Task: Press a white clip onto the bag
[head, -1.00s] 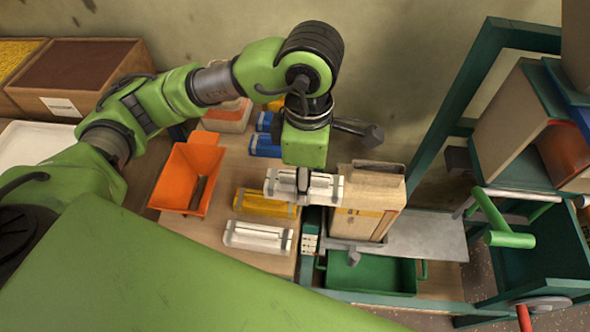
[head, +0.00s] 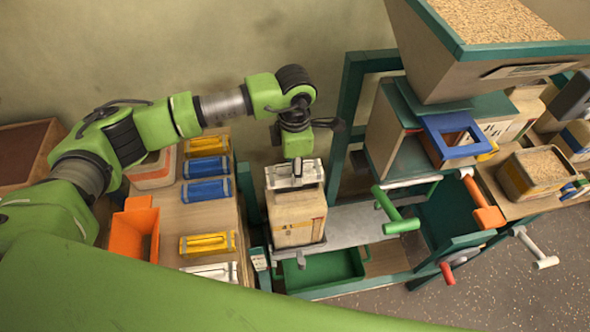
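My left gripper (head: 297,168) comes down from above and is shut on a white clip (head: 281,177). The clip lies across the top of the tan paper bag (head: 296,214). From this angle I cannot tell whether the clip is pressed onto the bag's top or just above it. The bag stands upright on the grey metal shelf (head: 358,222). Another white clip (head: 212,271) lies at the front of the wooden side table, partly cut off by my green arm. My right gripper is not in view.
A yellow clip (head: 207,244), blue clips (head: 207,190) and an orange scoop tray (head: 134,232) are on the table at left. A green tray (head: 325,270) sits below the bag. Right of it stand a green-handled machine (head: 399,223) and a grain hopper (head: 470,60).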

